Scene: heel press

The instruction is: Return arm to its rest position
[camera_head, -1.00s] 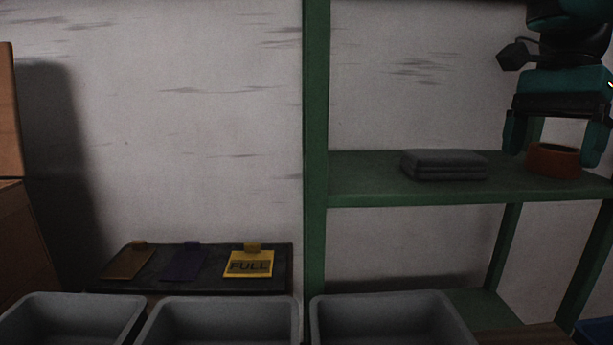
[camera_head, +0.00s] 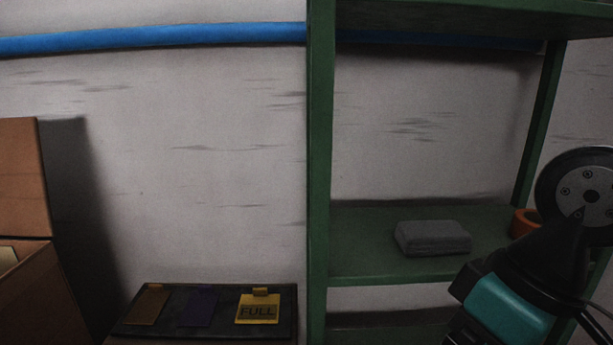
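My arm shows at the lower right in the head view, with a teal and black link and a round grey joint in front of the shelf. My gripper is not in the picture. An orange-brown ring-shaped object (camera_head: 523,222) sits on the green shelf (camera_head: 375,267), partly hidden behind my arm. A folded grey cloth-like stack (camera_head: 432,238) lies on the same shelf, to the left of the ring.
A dark tray (camera_head: 220,298) at the lower left holds a brown card (camera_head: 147,305), a purple card (camera_head: 198,308) and a yellow "FULL" card (camera_head: 257,308). An open cardboard box (camera_head: 22,180) stands at the far left. A blue pipe (camera_head: 150,38) runs along the wall.

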